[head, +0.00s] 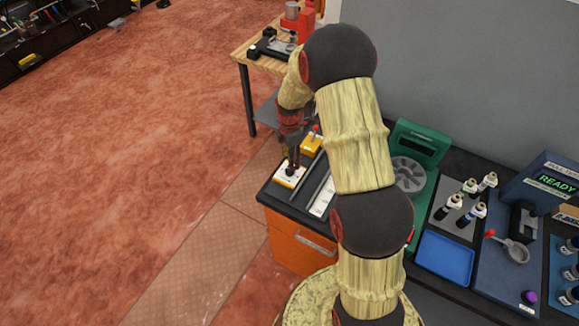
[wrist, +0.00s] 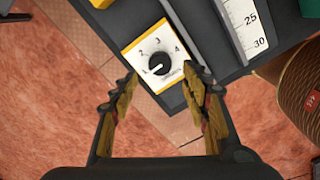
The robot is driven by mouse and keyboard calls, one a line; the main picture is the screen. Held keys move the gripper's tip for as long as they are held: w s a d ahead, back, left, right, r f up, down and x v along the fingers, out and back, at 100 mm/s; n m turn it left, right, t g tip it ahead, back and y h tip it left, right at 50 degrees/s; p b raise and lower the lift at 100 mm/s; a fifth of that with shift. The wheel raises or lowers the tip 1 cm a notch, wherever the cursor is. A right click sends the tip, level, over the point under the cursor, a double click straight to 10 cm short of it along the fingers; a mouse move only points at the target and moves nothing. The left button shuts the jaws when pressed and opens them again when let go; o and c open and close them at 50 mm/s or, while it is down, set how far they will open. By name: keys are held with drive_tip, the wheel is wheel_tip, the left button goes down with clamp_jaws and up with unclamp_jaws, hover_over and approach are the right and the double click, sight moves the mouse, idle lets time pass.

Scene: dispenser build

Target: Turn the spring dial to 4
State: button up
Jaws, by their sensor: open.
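The spring dial is a round black knob (wrist: 159,63) on a white plate (wrist: 135,50) numbered 1 to 4, with yellow edges. In the wrist view the knob's white mark points to the lower left, close to the 1. My gripper (wrist: 163,76) is open and empty, its fingertips apart on the near side of the knob, to its left and right. In the head view my gripper (head: 290,164) hangs over the dial plate (head: 288,178) at the bench's left corner, hiding most of the knob. I cannot tell the height left between them.
A yellow block with a red-topped lever (head: 311,143) stands behind the dial. A white scale strip (head: 323,197) lies to its right. Further right are a green machine (head: 418,145), a blue tray (head: 446,258) and several bottles. Open floor lies left of the bench.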

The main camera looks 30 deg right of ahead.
wheel_tip(320, 180, down, 6)
drive_tip(key=shift+f, duration=0.25)
drive_tip(key=shift+c, duration=0.8)
drive_tip(key=c, duration=1)
